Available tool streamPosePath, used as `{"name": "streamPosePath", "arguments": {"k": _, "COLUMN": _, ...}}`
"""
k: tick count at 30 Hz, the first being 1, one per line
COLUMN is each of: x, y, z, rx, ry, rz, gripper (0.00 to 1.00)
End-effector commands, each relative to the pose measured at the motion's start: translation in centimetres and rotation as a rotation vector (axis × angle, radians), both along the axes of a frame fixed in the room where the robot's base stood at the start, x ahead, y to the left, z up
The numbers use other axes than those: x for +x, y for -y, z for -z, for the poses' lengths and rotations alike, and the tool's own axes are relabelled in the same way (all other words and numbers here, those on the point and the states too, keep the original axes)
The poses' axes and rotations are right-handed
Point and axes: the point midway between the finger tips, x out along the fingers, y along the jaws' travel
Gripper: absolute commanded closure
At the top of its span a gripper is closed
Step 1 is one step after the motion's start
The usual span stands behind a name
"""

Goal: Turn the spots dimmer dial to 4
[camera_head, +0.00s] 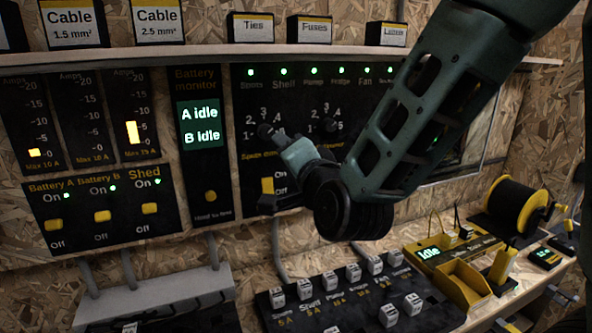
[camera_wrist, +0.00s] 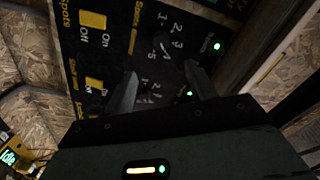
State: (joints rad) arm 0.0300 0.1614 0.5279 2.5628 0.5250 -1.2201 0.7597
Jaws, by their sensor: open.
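The spots dimmer dial (camera_head: 265,131) is a small dark knob on the black panel, with a numbered scale around it and the yellow label "Spots dimmer" below. Its pointer setting is too small to read. In the wrist view the dial (camera_wrist: 163,46) is dark against the panel and lies just beyond the fingertips. My gripper (camera_head: 272,172) is open and empty, close in front of the panel at the dial's lower right. In the wrist view my gripper (camera_wrist: 160,69) has its two fingers apart, with nothing held. I cannot tell whether a finger touches the panel.
A second similar dial (camera_head: 329,125) is to the right. A yellow spots switch (camera_head: 268,185) sits below the first dial, partly behind my gripper. A shelf (camera_head: 300,50) runs above the panel. A breaker box (camera_head: 345,300) and a cable spool (camera_head: 515,205) stand on the bench.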

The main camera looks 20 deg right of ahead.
Motion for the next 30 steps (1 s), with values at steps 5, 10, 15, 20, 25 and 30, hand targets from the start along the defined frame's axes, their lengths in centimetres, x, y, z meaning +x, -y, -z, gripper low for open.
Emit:
{"name": "streamPosePath", "arguments": {"k": 5, "x": -0.4, "y": 0.2, "z": 0.5, "rx": 0.000, "ry": 0.008, "rz": 0.007, "gripper": 0.44}}
{"name": "streamPosePath", "arguments": {"k": 10, "x": -1.3, "y": 0.2, "z": 0.5, "rx": 0.000, "ry": 0.008, "rz": 0.007, "gripper": 0.44}}
{"name": "streamPosePath", "arguments": {"k": 15, "x": -2.0, "y": 0.1, "z": 0.3, "rx": 0.000, "ry": 0.006, "rz": 0.003, "gripper": 0.44}}
{"name": "streamPosePath", "arguments": {"k": 20, "x": -2.4, "y": 0.1, "z": 0.1, "rx": 0.001, "ry": 0.005, "rz": 0.002, "gripper": 0.44}}
{"name": "streamPosePath", "arguments": {"k": 25, "x": -2.5, "y": 0.1, "z": 0.0, "rx": 0.001, "ry": 0.003, "rz": 0.002, "gripper": 0.44}}
{"name": "streamPosePath", "arguments": {"k": 30, "x": -2.5, "y": 0.1, "z": 0.0, "rx": 0.001, "ry": 0.003, "rz": 0.001, "gripper": 0.44}}
